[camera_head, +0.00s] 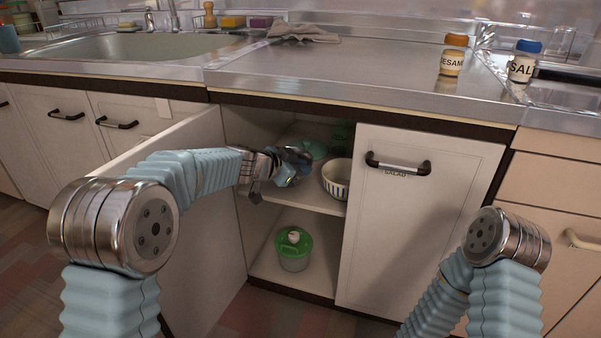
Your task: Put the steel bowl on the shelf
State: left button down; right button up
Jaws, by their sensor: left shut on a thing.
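My left arm reaches into the open cabinet below the counter. My left gripper (272,170) is at the upper shelf (308,196), left of the striped bowl. It is shut on the steel bowl (297,158), a shiny grey shape at its tip. The gripper and wrist hide much of the bowl, and I cannot tell whether it touches the shelf. Of my right arm, only links show at the lower right; its gripper is out of view.
A white bowl with dark stripes (337,179) and teal dishes (316,148) are on the upper shelf. A green-lidded container (293,249) stands below. The left door (205,235) is open; the right door (408,220) is shut. Jars (453,56) stand on the counter.

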pick_arm(q)
jog(key=shift+f, duration=0.2)
jog(key=shift+f, duration=0.1)
jog(key=c, duration=1.2)
grip_release()
jog(key=shift+o, duration=0.2)
jog(key=shift+s+a+r, duration=0.15)
jog(key=shift+a+r, duration=0.05)
jog(key=shift+r, duration=0.1)
jog(key=v, duration=1.1)
jog(key=shift+s, duration=0.2)
jog(key=shift+a, duration=0.15)
